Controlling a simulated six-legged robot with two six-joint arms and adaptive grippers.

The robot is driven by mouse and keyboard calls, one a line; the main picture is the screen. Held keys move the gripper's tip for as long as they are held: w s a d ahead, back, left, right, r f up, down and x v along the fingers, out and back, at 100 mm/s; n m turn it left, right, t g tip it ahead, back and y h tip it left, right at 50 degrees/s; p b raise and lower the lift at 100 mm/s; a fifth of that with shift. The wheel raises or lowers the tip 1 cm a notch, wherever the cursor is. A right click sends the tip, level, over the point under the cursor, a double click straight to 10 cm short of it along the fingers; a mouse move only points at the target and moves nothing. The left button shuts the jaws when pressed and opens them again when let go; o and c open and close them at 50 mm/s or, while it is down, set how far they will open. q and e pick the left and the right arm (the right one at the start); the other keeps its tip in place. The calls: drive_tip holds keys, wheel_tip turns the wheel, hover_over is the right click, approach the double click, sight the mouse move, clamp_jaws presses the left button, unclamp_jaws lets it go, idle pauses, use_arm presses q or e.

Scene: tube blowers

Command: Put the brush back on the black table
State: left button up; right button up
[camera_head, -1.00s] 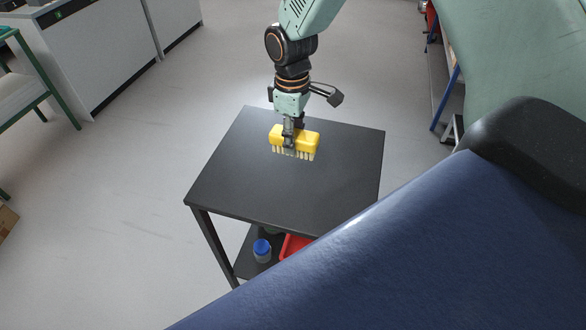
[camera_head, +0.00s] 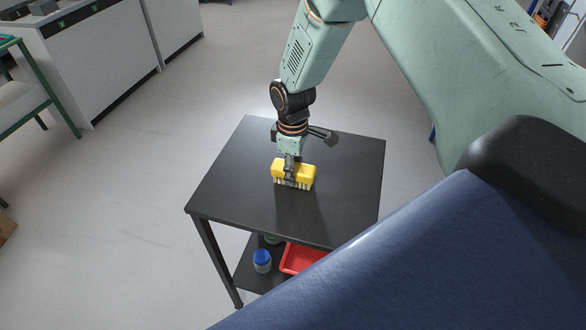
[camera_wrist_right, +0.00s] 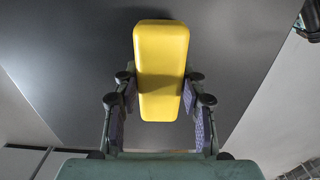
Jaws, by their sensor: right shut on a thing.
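The brush has a yellow block body (camera_head: 305,171) with pale bristles pointing down. It is at the middle of the black table (camera_head: 235,190), bristles at or just above the top; I cannot tell whether they touch. My right gripper (camera_head: 290,178) comes from above and is shut on the brush. In the right wrist view, the yellow body (camera_wrist_right: 161,65) sits between the two fingers of the right gripper (camera_wrist_right: 158,105), with the dark tabletop (camera_wrist_right: 80,60) behind it. My left gripper is not in view.
The tabletop around the brush is clear. On the lower shelf are a blue-capped jar (camera_head: 262,260) and a red tray (camera_head: 300,259). A large blue surface (camera_head: 430,270) hides the lower right.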

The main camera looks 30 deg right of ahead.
drive_tip(key=shift+w+d+f, duration=0.15)
drive_tip(key=o, duration=0.7)
drive_tip(key=shift+c, duration=0.2)
drive_tip(key=o, duration=0.4)
drive_tip(key=shift+c, duration=0.2)
wheel_tip(320, 180, up, 12)
drive_tip(key=p, duration=0.1)
